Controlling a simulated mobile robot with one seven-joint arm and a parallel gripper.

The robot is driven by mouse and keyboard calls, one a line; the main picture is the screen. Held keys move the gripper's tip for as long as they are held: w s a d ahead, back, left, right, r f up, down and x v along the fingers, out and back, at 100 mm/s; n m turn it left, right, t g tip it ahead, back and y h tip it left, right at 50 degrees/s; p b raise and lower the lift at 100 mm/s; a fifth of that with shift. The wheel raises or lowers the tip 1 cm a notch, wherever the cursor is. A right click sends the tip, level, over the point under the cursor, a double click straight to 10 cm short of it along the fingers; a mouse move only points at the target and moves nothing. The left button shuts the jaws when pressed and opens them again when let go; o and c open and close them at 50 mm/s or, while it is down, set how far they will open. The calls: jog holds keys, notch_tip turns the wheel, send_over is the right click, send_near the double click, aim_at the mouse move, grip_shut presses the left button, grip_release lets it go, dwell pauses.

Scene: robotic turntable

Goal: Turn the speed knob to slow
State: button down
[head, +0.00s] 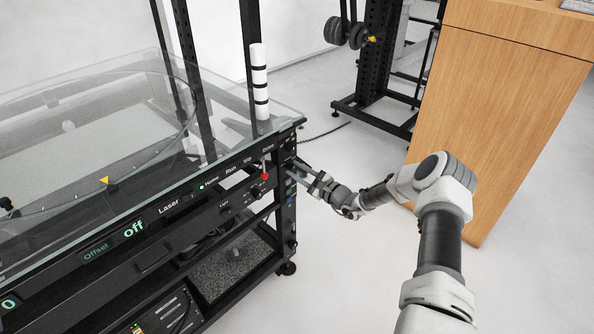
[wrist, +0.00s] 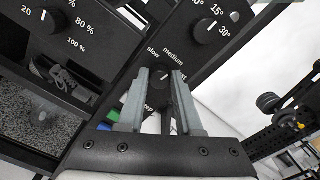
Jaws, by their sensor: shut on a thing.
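The speed knob (wrist: 158,78) is a black round dial on the panel in the wrist view. The words slow and medium show above it, and the label on its right is partly hidden by a finger. A small light pointer mark on the knob seems to lean up and right, near medium. My gripper (wrist: 161,77) has its two grey fingers on either side of the knob and is shut on it. In the head view my gripper (head: 296,163) is at the right end of the turntable frame, and the knob is hidden there.
Other knobs stand close by: an angle knob (wrist: 215,27) above right and a percent knob (wrist: 48,20) at upper left. In the head view a red-tipped part (head: 264,176) juts from the front rail.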

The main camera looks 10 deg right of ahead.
jog(key=n, duration=0.5)
jog(key=shift+n, duration=0.3)
jog(key=n, duration=0.5)
jog(key=shift+s+f, duration=0.1)
jog(key=shift+f, duration=0.05)
jog(key=shift+n, duration=0.3)
jog(key=c, duration=0.6)
grip_release()
jog(key=p+v, duration=0.3)
jog(key=v, duration=1.4)
jog(key=shift+s, duration=0.15)
